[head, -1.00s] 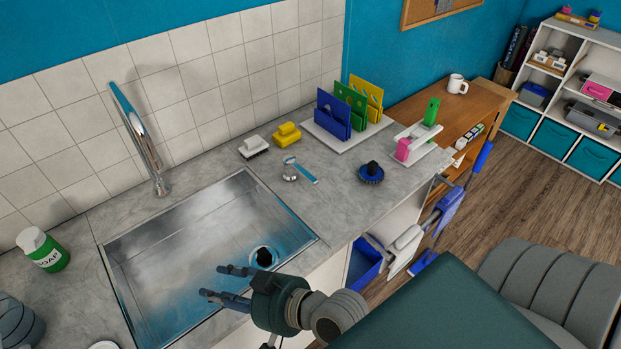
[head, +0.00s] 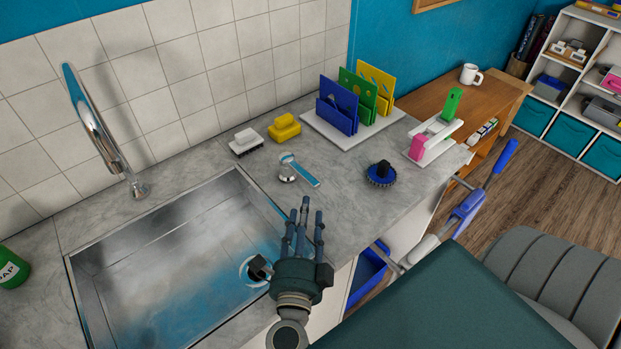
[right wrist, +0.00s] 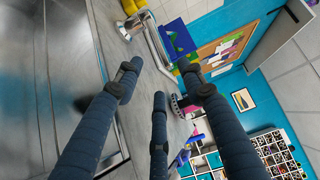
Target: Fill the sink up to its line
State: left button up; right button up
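The steel sink (head: 85,312) is set into the counter, with a dark plug or stopper (head: 257,268) at its drain. I cannot make out a water level or fill line. The tall chrome faucet (head: 97,125) stands behind it, and no stream shows from it. A chrome tap lever with a blue handle (head: 302,172) stands on the counter right of the sink. My right gripper (head: 303,218) is open and empty, its fingers pointing towards the lever, short of it. In the right wrist view, the lever (right wrist: 155,45) shows beyond the spread fingers (right wrist: 155,85). My left gripper is out of view.
A white brush (head: 248,142) and yellow brush (head: 285,127) stand behind the lever. A blue round scrubber (head: 381,174) and a board rack (head: 350,130) are to its right. A green soap bottle (head: 12,268) is at the left edge.

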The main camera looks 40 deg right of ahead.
aim_at(309, 185)
jog(key=shift+w+d+r, duration=0.15)
jog(key=shift+w+d, duration=0.15)
jog(key=p+x, duration=0.2)
jog(key=x, duration=0.6)
jog(key=shift+w+d+p, duration=0.25)
jog(key=shift+p, duration=0.05)
jog(key=shift+w+d, duration=0.3)
jog(key=shift+w, duration=0.1)
grip_shut()
